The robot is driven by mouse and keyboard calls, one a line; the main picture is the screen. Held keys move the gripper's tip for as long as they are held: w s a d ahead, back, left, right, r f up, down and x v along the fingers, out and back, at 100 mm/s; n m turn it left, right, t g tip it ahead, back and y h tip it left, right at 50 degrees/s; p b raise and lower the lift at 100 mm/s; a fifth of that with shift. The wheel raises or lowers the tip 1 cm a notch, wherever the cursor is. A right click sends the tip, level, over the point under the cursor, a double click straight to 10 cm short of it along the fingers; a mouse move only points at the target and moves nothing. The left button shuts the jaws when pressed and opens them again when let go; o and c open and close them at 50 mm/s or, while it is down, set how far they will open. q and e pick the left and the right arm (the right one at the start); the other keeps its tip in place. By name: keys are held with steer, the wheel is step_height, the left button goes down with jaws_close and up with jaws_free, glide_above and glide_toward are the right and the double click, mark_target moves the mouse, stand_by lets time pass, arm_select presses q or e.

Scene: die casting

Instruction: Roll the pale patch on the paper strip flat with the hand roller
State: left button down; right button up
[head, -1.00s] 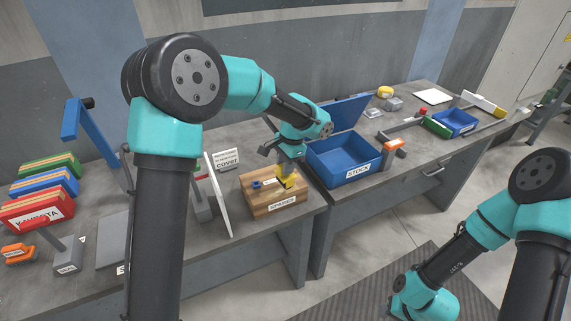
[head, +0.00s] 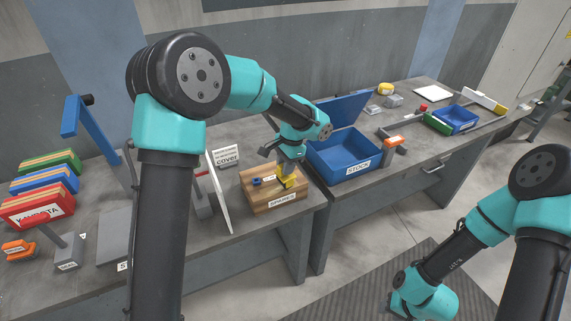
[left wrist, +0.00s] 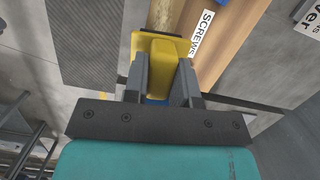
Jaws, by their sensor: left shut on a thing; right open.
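My left gripper (head: 288,170) reaches down over the wooden block marked SPARES (head: 262,206). It is shut on a yellow piece (head: 286,183) at the block's right side. In the left wrist view, the fingers (left wrist: 161,92) clasp a yellow grip (left wrist: 162,64) with a wider yellow plate behind it. A tan rounded length (left wrist: 166,14) shows beyond the plate. I cannot tell whether this is the hand roller. I cannot make out a paper strip with a pale patch. My right gripper (head: 394,303) is low at the bottom right, mostly cut off or hidden behind the wrist.
A blue STOCK bin (head: 362,166) with its lid raised stands right of the block. A white upright panel (head: 219,195) and a cover sign (head: 227,157) stand left of it. Colored racks (head: 38,212) fill the far left. A white sheet (head: 433,93) and small blue tray (head: 456,121) lie far right.

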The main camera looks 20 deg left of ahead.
arm_select(q)
steer(key=shift+f, duration=0.5)
steer(key=shift+s+a+r, duration=0.1)
steer(key=shift+s+a, duration=1.05)
steer(key=shift+a, duration=0.25)
steer(key=shift+s+a, duration=0.1)
steer(key=shift+s+a, duration=1.15)
steer(key=shift+a, duration=0.15)
steer(key=shift+f, duration=0.2)
steer(key=shift+r, duration=0.1)
